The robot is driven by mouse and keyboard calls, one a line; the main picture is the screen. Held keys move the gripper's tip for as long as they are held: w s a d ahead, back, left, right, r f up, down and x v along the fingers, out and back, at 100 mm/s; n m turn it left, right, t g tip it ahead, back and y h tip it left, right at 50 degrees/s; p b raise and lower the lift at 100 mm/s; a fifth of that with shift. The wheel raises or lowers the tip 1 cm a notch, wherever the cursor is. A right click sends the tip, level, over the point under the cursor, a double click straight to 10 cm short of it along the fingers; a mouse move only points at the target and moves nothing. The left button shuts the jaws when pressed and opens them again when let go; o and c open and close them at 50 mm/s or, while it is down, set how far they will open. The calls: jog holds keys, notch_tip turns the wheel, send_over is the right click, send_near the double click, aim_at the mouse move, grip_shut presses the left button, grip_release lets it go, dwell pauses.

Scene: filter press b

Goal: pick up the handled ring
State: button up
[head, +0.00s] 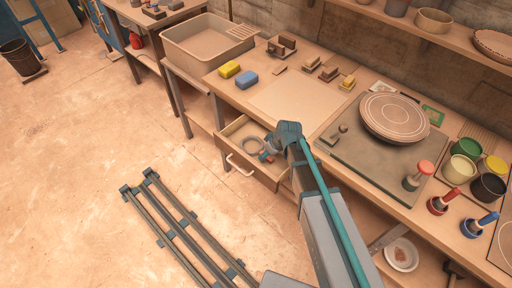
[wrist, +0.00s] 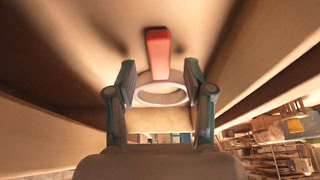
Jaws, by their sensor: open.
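The handled ring is a pale round ring with a red handle, lying inside the open drawer (head: 231,136). In the head view its ring part (head: 245,145) shows left of my gripper (head: 268,152), which partly covers it. In the wrist view the red handle (wrist: 158,50) points away from me. The ring's pale band (wrist: 162,101) shows between my two teal fingers. My gripper also shows in the wrist view (wrist: 160,70); its fingers are open, one on each side of the ring. I cannot tell if they touch it.
Drawer walls stand close around my gripper, with the workbench top (head: 290,100) above and behind. A rail (head: 180,230) runs along the open floor.

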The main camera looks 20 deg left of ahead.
jog(key=shift+a+f, duration=0.25)
jog(key=shift+f, duration=0.35)
grip_shut()
jog(key=shift+r, duration=0.1)
